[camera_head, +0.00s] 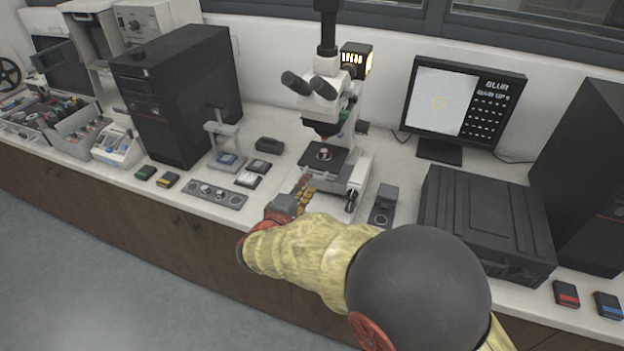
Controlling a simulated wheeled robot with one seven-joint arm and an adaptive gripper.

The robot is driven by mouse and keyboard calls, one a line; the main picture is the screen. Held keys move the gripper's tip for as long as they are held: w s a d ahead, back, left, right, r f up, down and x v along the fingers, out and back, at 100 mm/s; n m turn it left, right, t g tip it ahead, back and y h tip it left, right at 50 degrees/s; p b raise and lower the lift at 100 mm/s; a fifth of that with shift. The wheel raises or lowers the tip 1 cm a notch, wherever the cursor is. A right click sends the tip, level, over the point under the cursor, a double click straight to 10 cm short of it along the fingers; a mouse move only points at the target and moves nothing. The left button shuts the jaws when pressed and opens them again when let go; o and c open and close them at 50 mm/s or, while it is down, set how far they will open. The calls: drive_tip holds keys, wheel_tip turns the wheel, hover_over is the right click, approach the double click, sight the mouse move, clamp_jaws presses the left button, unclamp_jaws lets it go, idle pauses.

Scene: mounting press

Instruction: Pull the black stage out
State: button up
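A flat black stage (323,161) sits under the objective of the white microscope (330,105), with a small round piece on it. I cannot tell for certain which of these bears the task's stage.
A grey strip with round holes (215,194) lies at the front edge. A black computer tower (175,90) stands left; a dark ribbed case (485,225) and a monitor (460,105) stand right.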

approach(322, 161)
drive_tip(key=w+f, duration=0.1)
drive_tip(key=w+d+f+b, duration=0.1)
drive_tip(key=shift+w+f, duration=0.3)
drive_tip(key=shift+w, duration=0.05)
drive_tip(key=shift+c, duration=1.4)
clamp_jaws()
drive_tip(key=shift+s+a, duration=0.1)
